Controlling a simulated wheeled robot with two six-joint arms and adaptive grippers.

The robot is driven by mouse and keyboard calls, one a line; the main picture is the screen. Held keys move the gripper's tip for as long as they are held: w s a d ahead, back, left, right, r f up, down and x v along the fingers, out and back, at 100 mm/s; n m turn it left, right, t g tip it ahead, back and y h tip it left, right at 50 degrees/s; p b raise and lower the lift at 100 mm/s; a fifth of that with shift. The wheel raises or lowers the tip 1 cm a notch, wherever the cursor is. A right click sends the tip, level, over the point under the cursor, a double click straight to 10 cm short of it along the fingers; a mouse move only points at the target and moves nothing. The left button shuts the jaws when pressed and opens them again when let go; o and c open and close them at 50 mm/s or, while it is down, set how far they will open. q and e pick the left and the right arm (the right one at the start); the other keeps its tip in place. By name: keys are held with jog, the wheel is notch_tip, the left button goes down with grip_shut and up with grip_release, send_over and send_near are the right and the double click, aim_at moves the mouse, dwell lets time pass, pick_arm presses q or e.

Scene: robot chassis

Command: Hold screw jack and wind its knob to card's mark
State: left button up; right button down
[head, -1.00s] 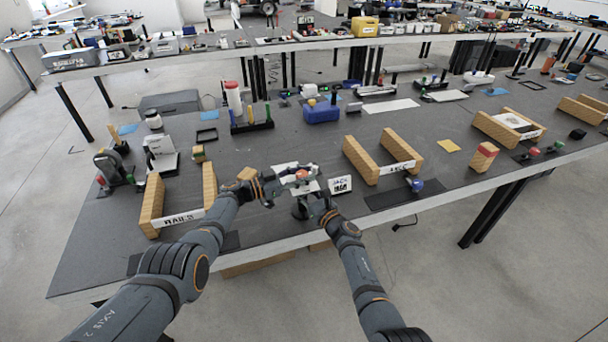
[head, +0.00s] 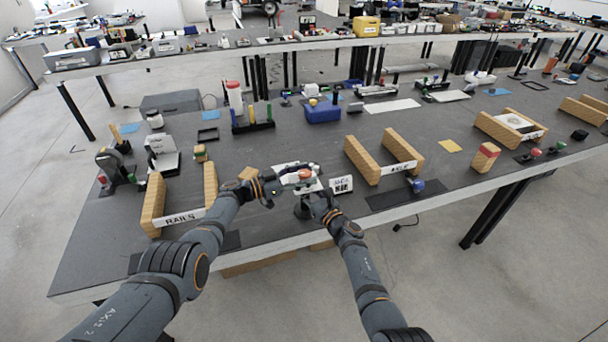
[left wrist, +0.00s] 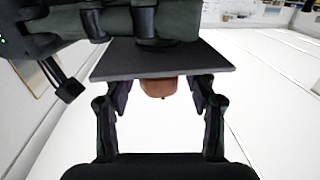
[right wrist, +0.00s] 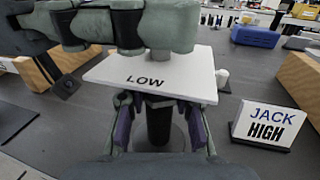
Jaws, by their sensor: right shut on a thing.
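The screw jack has a white top plate (head: 296,187) with a red knob (head: 305,174) above it, near the table's front edge. In the right wrist view its plate (right wrist: 190,82) reads LOW, above a dark post (right wrist: 158,125). My right gripper (right wrist: 159,112) is shut on the jack, with its fingers on both sides below the plate. My left gripper (head: 290,178) reaches over the plate at the knob. In the left wrist view its fingers (left wrist: 160,98) stand apart on both sides of the knob (left wrist: 158,87), with gaps showing. The card (right wrist: 268,124) reads JACK HIGH and stands right of the jack.
Wooden rails with a RAILS label (head: 184,218) stand to the left. Another pair of wooden rails (head: 361,160) stands to the right, near a blue knob (head: 417,185). A blue box (head: 322,112) is farther back. Table surface behind the jack is mostly clear.

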dwell(0.3)
pick_arm(q)
jog(key=v, duration=1.2)
